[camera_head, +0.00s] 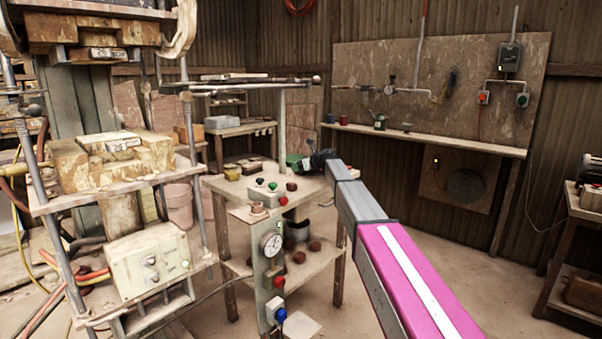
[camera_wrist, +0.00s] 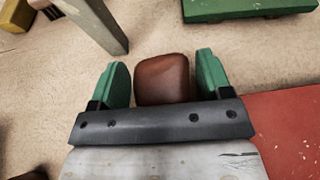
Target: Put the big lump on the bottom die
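A reddish-brown lump (camera_wrist: 162,78) lies between the green fingers of my gripper (camera_wrist: 160,68) in the wrist view. A narrow gap shows on each side of it, so the gripper looks open around it. In the head view my gripper (camera_head: 300,163) is low at the back right of the wooden work table (camera_head: 232,186), and the lump between its fingers is not clear there. Another dark red lump (camera_head: 291,186) lies at the table's right edge. The bottom die (camera_head: 75,165) sits on the press's lower plate at left, below the upper die (camera_head: 95,35).
Two brown lumps (camera_head: 314,246) lie on the table's lower shelf. A post with a gauge (camera_head: 271,244) stands in front of the table. In the wrist view a post (camera_wrist: 95,22) stands at upper left and a green slab (camera_wrist: 245,8) at upper right.

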